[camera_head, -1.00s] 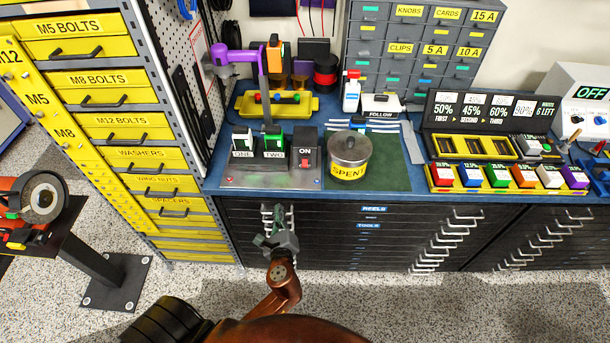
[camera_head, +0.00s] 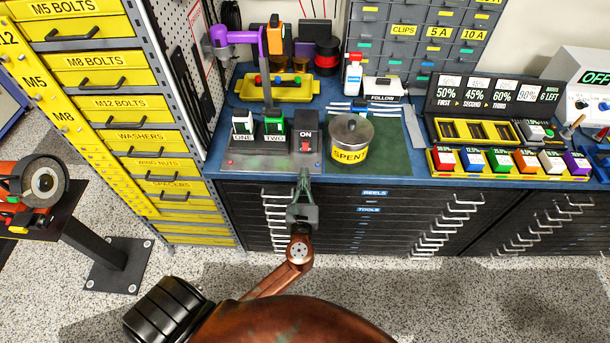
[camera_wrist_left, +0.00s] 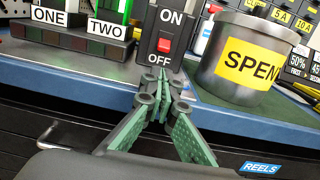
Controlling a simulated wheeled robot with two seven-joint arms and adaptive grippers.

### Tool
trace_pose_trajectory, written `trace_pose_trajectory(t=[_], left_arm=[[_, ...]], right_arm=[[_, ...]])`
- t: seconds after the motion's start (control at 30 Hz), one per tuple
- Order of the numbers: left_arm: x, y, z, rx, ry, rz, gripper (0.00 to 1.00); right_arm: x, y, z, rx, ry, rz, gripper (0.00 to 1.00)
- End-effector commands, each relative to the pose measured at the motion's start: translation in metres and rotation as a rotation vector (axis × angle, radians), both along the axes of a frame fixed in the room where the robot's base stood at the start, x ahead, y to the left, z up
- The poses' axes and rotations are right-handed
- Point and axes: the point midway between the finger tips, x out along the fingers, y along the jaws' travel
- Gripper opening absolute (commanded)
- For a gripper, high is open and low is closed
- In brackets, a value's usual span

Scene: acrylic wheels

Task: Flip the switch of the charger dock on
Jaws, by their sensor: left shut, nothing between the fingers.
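The charger dock (camera_head: 268,160) is a grey base on the blue bench, with slots labelled ONE and TWO and a dark switch box at its right end. The box carries a red rocker switch (camera_head: 305,146) between the words ON and OFF; it shows larger in the left wrist view (camera_wrist_left: 165,45). My left gripper (camera_head: 304,180) is shut and empty, its green-padded fingers pointing at the dock. In the left wrist view its fingertips (camera_wrist_left: 160,78) are just below the OFF label, apparently short of the switch. My right gripper is out of view.
A metal pot labelled SPENT (camera_head: 350,140) stands close right of the switch box on a green mat (camera_head: 390,150). Dark drawers with metal handles (camera_head: 440,225) lie below the bench edge. A purple-armed stand (camera_head: 250,40) rises behind the dock.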

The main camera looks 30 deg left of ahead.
Motion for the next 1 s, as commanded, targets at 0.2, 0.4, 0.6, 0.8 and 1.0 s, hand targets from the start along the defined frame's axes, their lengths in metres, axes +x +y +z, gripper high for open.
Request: trace_pose_trajectory(t=[0.2, 0.4, 0.6, 0.8, 1.0], left_arm=[[0.035, 0.021, 0.002, 0.002, -0.001, 0.0, 0.0], [0.056, 0.034, 0.002, 0.0, -0.001, 0.001, 0.0], [0.062, 0.039, 0.003, -0.001, -0.001, 0.001, 0.0], [0.062, 0.038, 0.003, -0.001, -0.001, 0.001, 0.0], [0.062, 0.038, 0.005, -0.003, 0.003, 0.001, 0.0]], right_arm=[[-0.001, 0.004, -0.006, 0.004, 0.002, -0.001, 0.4], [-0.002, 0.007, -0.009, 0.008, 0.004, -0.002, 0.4], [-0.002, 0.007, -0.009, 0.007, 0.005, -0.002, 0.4], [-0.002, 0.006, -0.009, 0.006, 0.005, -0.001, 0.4], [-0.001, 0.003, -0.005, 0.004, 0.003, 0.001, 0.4]])
